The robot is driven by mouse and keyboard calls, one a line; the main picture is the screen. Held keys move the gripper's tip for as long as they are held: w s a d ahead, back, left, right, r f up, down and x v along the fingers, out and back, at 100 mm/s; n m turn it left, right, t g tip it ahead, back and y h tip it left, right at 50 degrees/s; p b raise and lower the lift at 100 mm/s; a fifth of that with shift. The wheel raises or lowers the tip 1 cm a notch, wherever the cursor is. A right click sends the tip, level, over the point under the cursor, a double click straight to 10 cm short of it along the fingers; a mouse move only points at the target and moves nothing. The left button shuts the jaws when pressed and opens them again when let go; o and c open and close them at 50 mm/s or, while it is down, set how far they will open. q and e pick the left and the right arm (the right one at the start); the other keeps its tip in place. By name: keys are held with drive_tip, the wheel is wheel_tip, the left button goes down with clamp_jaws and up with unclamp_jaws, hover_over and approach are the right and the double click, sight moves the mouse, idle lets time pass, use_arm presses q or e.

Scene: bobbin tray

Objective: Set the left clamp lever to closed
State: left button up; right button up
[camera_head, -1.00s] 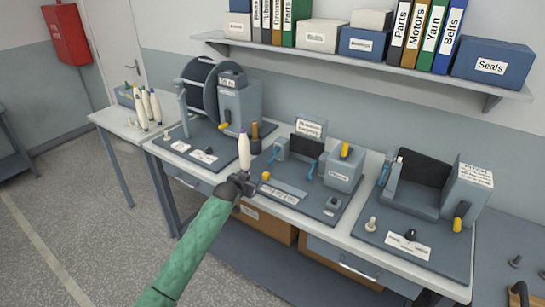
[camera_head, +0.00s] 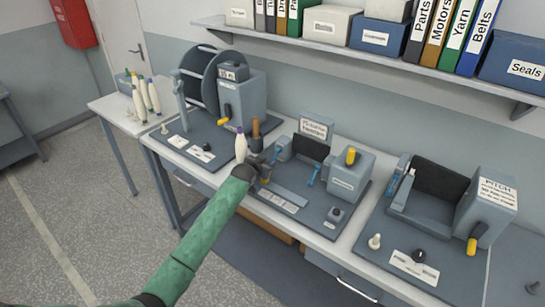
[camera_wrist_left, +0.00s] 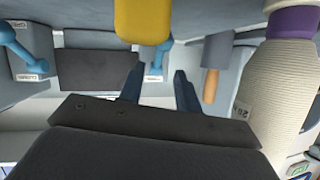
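The middle station has two blue clamp levers. The left clamp lever (camera_head: 277,155) is on the small grey block at its left; the other lever (camera_head: 312,175) stands by the grey box. Whether either is open or closed I cannot tell. My left gripper (camera_head: 264,163) is just left of the left lever, partly hidden by my arm. In the wrist view its fingers (camera_wrist_left: 160,88) are apart with nothing between them. Blue levers show behind them, one near the middle (camera_wrist_left: 157,62) and one at the left edge (camera_wrist_left: 15,45). My right gripper is out of view.
A white bobbin with a purple tip (camera_head: 241,148) stands close to my left gripper and looms large in the wrist view (camera_wrist_left: 275,95). A yellow knob (camera_wrist_left: 142,20) is close above the fingers there. A reel station (camera_head: 240,95) is left, another fixture (camera_head: 430,205) right, a shelf (camera_head: 380,45) above.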

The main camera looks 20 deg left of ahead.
sight(274, 158)
use_arm(q)
drive_tip(key=p+x, duration=0.1)
drive_tip(key=x, duration=0.4)
drive_tip(key=shift+s+p, duration=0.1)
drive_tip(key=shift+p, duration=0.25)
drive_tip(key=shift+w+f, duration=0.2)
drive_tip(key=shift+w, duration=0.05)
clamp_jaws()
